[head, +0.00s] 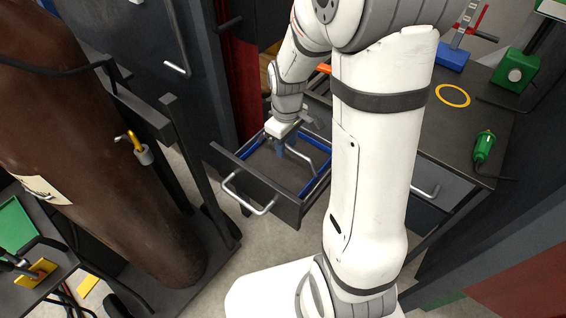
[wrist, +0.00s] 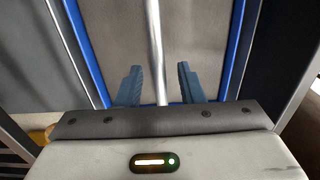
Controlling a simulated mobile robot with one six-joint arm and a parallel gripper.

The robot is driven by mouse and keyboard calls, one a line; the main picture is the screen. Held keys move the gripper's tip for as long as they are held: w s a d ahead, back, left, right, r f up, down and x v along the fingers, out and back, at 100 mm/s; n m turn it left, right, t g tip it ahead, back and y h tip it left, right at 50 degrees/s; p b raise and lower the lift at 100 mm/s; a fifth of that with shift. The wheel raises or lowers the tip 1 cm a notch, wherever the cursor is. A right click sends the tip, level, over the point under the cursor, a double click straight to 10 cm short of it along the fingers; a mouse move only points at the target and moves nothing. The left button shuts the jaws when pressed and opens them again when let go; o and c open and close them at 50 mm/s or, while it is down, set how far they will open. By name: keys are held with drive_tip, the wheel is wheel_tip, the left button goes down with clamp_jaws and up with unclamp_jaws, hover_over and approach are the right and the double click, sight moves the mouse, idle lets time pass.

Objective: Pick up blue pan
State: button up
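A shallow rectangular blue-edged piece (head: 318,183), which looks like the blue pan, lies inside a pulled-out dark drawer (head: 234,159). Its blue rim runs down both sides in the wrist view (wrist: 238,42), around a grey-brown bottom. A silver bar (head: 308,157) runs over it; I cannot tell for sure whether it is the pan's handle. My gripper (head: 281,147) points down into the drawer. In the wrist view, its two bluish fingers (wrist: 157,70) stand apart, with the silver bar (wrist: 154,40) between them and gaps on both sides. Part of the pan is hidden by my gripper.
The drawer's front handle (head: 250,198) faces the open floor. A workbench (head: 455,125) at right holds a yellow ring (head: 453,95) and a green tool (head: 484,147). A large brown cylinder (head: 100,150) on a dark frame stands at left. A grey cabinet stands behind.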

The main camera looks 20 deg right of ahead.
drive_tip(key=shift+f, duration=0.75)
drive_tip(key=shift+c, duration=0.3)
clamp_jaws()
drive_tip(key=shift+r, duration=0.1)
idle(0.4)
